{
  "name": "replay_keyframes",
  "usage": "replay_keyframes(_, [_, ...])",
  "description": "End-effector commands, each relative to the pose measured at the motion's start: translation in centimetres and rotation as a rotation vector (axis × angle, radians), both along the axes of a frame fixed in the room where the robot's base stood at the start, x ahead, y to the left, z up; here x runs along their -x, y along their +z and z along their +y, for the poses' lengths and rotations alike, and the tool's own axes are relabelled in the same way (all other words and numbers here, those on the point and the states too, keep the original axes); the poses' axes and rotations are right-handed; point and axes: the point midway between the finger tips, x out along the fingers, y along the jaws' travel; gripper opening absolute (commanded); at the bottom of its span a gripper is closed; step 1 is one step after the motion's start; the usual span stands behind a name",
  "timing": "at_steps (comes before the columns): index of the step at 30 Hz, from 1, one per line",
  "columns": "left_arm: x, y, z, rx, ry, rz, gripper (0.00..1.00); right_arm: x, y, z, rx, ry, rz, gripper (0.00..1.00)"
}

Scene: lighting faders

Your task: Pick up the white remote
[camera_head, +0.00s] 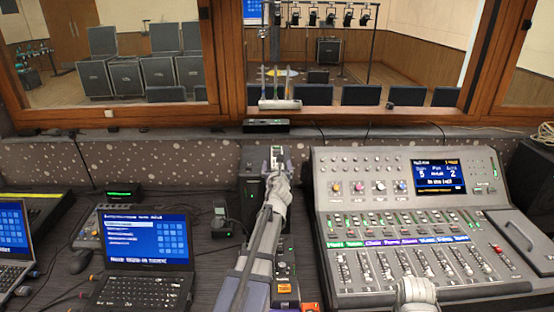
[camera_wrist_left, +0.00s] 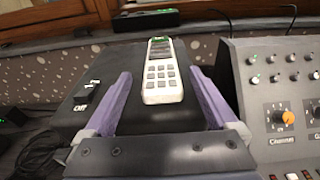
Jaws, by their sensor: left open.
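The white remote (camera_wrist_left: 162,70) has grey buttons and a dark upper part. In the left wrist view it lies on top of a black box (camera_wrist_left: 132,116), its long side pointing away from me. In the head view the remote (camera_head: 277,157) shows only small, at the tip of my left arm. My left gripper (camera_wrist_left: 160,76) is open, with one purple finger on each side of the remote. Gaps show between the fingers and the remote. In the head view my left gripper (camera_head: 276,160) is over the box. A rounded grey part of my right arm shows at the bottom; its fingers do not show.
A mixing console (camera_head: 330,215) stands right of the box. A laptop (camera_head: 148,250) and a mouse (camera_head: 80,262) are at the left. A window ledge (camera_head: 170,117) runs behind. The wrist view shows a switch marked OFF (camera_wrist_left: 88,92) on the box's left.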

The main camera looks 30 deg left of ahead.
Motion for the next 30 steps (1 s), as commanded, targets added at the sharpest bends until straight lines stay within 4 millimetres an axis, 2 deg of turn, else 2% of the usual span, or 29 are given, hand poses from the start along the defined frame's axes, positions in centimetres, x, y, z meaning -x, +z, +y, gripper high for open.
replay_keyframes(5, [-0.9,-0.1,0.5,0.0,0.0,0.0,0.93,0.0,-0.1,0.0,0.0,0.0,0.0,0.5])
replay_keyframes(13, [-4.2,-0.7,2.4,0.001,0.001,0.0,0.93,0.0,-0.7,0.0,0.0,0.0,0.0,0.5])
replay_keyframes(21, [-4.4,-0.7,2.5,0.0,0.0,0.0,0.93,0.0,-0.7,0.0,0.0,0.0,0.0,0.5])
replay_keyframes(30, [-4.4,-0.7,2.5,0.0,0.0,0.0,0.59,0.0,-0.7,0.0,0.0,0.0,0.0,0.5])
